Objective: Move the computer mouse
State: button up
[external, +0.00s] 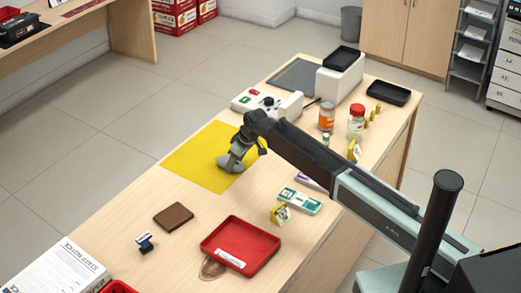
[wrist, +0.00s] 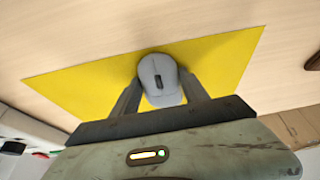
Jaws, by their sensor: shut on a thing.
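The computer mouse is grey with a dark scroll wheel. In the wrist view the mouse (wrist: 161,81) sits between the two fingers of my gripper (wrist: 160,92), which is shut on it. In the external view my gripper (external: 238,153) reaches down over the yellow mat, and the mouse (external: 229,165) shows at its tips, partly hidden by the fingers. The mouse is on or just above the yellow mat (external: 192,160); I cannot tell whether it touches. The mat also shows under the mouse in the wrist view (wrist: 75,85).
A white device (external: 267,103) with buttons stands behind the mat. A brown wallet-like item (external: 173,216), a small dark stamp (external: 145,243) and a red tray (external: 240,246) lie toward the front. An orange-labelled can (external: 327,117) and a red-capped jar (external: 356,122) stand right of my arm. Bare counter lies left of the wallet.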

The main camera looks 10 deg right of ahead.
aim_at(206, 191)
jog(key=s+a, duration=1.1)
dwell(0.5)
jog(key=o, duration=1.5)
jog(key=shift+r, duration=0.1)
jog(key=p+v, duration=0.7)
jog(key=shift+r, duration=0.3)
jog(key=shift+d, duration=0.1)
